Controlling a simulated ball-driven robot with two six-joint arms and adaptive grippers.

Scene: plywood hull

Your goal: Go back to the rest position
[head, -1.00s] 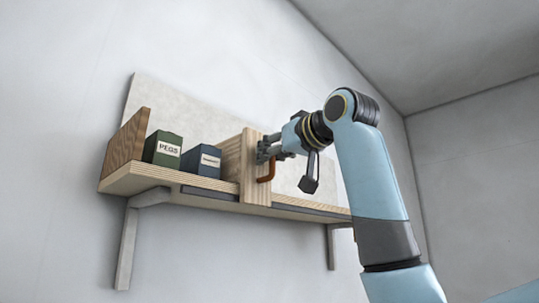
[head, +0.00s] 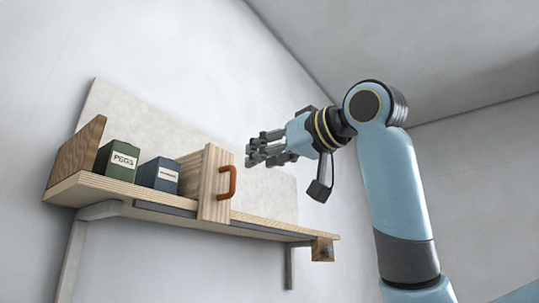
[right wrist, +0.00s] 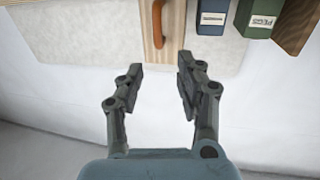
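My right gripper (head: 262,149) is raised to the right of the wooden bookend-like panel (head: 213,185), clear of its orange-brown handle (head: 227,182). In the right wrist view the gripper's two fingers (right wrist: 158,80) are apart with nothing between them. The handle (right wrist: 158,24) shows beyond the fingertips there, not touched. My left gripper does not show in either view.
A wall shelf (head: 110,190) carries a brown wooden end board (head: 77,158), a green box marked PEGS (head: 118,161) and a blue labelled box (head: 159,174). The air right of the panel is free.

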